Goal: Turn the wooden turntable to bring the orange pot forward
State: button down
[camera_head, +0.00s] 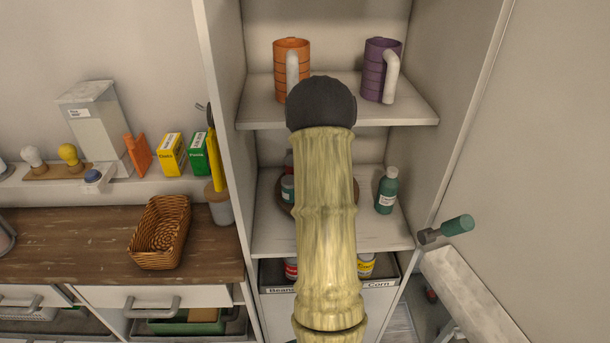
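The wooden turntable (282,206) sits on the middle shelf of the white cabinet. Only slivers of its brown rim show, since my pale yellow arm covers its middle. A small teal jar (288,188) stands on its left part, with something red just behind it. I see no orange pot on the visible part of the turntable; the rest is hidden. My arm rises from the bottom centre and ends in view at a dark rounded joint. My gripper is not visible.
An orange mug (290,58) and a purple mug (377,70) stand on the upper shelf (262,108). A green bottle (387,190) stands right of the turntable. A bin of cans (380,285) is below. A green-ended handle (456,226) juts out at right. A wicker basket (162,232) is left.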

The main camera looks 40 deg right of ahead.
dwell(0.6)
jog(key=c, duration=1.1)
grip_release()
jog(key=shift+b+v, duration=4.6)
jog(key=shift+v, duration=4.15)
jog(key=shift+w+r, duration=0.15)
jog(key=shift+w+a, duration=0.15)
